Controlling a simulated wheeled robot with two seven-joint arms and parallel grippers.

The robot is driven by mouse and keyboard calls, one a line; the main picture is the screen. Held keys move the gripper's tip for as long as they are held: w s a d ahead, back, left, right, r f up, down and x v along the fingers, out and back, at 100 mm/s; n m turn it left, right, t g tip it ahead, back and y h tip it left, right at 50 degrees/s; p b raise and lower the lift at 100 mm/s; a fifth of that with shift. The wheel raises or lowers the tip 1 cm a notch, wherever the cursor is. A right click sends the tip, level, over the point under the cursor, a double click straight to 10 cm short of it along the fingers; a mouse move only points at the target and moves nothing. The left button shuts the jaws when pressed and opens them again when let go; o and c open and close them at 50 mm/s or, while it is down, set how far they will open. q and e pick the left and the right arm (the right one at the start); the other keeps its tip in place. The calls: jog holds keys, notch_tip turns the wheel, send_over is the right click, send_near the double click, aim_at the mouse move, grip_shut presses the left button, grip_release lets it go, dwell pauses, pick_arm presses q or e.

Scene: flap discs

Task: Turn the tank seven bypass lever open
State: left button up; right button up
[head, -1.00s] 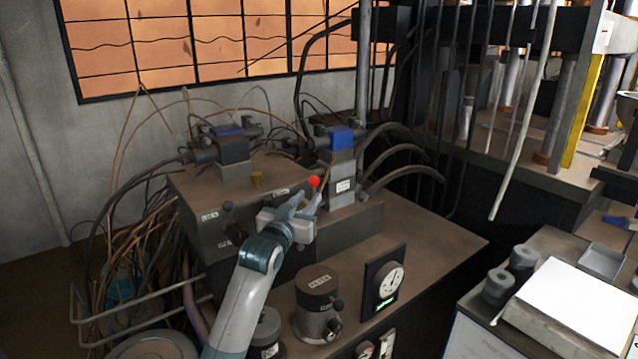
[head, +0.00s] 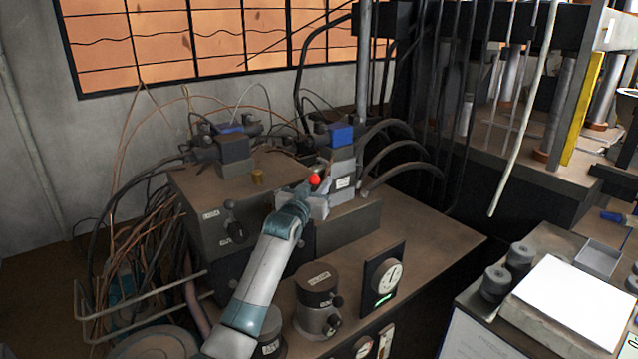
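A lever with a red ball knob (head: 314,180) stands at the tank unit, in front of the valve block with a blue top (head: 341,135). Most of its stem is hidden behind my gripper. My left gripper (head: 316,186) is right at the red knob, its fingers pointing up and to the right. The fingers overlap the knob in the picture; I cannot tell whether they touch or grip it. No lettering naming tank seven can be read. My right gripper is not in view.
A dark cylinder (head: 318,284) and a dial gauge (head: 386,275) stand in front. Black hoses curve behind.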

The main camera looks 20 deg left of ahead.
pick_arm(q)
grip_shut()
dwell(1.4)
